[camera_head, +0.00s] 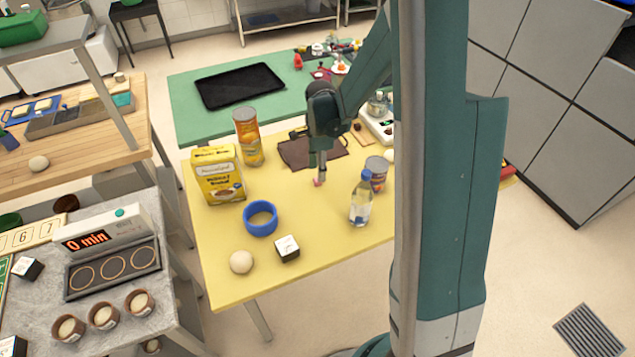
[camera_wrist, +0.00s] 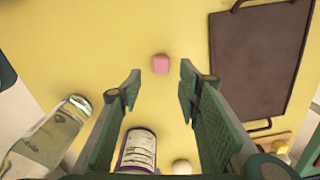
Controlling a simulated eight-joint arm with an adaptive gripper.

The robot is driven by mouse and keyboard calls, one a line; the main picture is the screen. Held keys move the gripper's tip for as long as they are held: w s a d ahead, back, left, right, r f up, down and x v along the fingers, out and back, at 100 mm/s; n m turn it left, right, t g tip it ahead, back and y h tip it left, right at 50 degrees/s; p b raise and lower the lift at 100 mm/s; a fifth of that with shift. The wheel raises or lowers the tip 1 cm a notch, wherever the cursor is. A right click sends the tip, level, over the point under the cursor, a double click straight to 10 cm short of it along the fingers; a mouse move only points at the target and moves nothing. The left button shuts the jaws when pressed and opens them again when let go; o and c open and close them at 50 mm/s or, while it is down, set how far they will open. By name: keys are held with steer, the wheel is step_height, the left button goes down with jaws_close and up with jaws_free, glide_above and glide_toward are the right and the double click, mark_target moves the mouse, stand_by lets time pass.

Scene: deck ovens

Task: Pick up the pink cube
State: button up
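The pink cube (camera_wrist: 161,64) lies on the yellow table (camera_wrist: 120,35), just beyond my fingertips and roughly midway between them in the wrist view. In the head view only a small pink patch of the cube (camera_head: 317,183) shows just below my gripper. My gripper (camera_wrist: 158,82) points down over the table, with its two fingers spread apart and nothing between them. In the head view my gripper (camera_head: 321,174) is above the middle of the table, and its fingers partly hide the cube.
A water bottle (camera_head: 361,202) and a can (camera_head: 377,174) stand right of my gripper. A brown tray (camera_wrist: 258,60) lies nearby.

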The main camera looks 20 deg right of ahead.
steer(key=shift+f, duration=0.15)
steer(key=shift+f+b, duration=0.35)
steer(key=shift+f, duration=2.1)
steer(key=c, duration=0.8)
